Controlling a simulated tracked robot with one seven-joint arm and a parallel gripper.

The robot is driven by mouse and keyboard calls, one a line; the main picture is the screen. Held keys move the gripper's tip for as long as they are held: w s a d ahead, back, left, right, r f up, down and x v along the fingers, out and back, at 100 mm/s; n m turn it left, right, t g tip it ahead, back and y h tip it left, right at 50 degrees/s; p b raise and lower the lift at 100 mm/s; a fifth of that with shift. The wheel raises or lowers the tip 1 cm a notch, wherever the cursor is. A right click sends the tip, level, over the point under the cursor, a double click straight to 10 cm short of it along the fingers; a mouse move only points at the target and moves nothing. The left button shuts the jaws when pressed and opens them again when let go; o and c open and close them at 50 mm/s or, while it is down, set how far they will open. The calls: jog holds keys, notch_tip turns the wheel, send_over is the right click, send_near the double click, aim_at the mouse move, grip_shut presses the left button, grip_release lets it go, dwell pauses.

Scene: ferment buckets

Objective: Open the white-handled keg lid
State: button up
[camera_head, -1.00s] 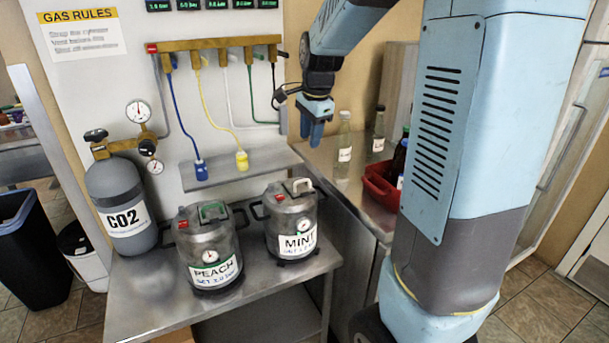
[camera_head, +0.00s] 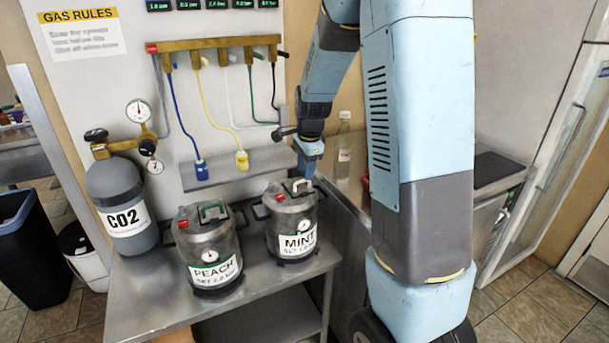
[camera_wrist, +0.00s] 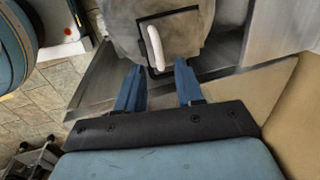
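The keg labelled MINT (camera_head: 291,226) stands upright on the steel table. Its lid has a white handle (camera_head: 298,187), which looks closed on top, and a red valve beside it. In the wrist view the white handle (camera_wrist: 155,47) lies on the dark-edged lid, just beyond my fingertips. My gripper (camera_head: 309,163) is just above and behind the MINT keg's lid in the head view. In the wrist view my gripper (camera_wrist: 158,75) has its two blue fingers well apart, with nothing between them. It does not appear to touch the handle.
The PEACH keg (camera_head: 208,250), with a green handle, stands left of the MINT keg. A CO2 cylinder (camera_head: 121,204) stands further left. Above, a shelf (camera_head: 235,168) holds blue and yellow hose connectors. A glass bottle (camera_head: 344,140) stands behind my arm.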

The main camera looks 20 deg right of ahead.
jog(key=shift+w+f, duration=0.15)
jog(key=shift+f, duration=0.6)
jog(key=shift+w+f, duration=0.1)
jog(key=shift+f, duration=0.6)
jog(key=shift+c, duration=0.5)
grip_shut()
jog(key=shift+r, duration=0.1)
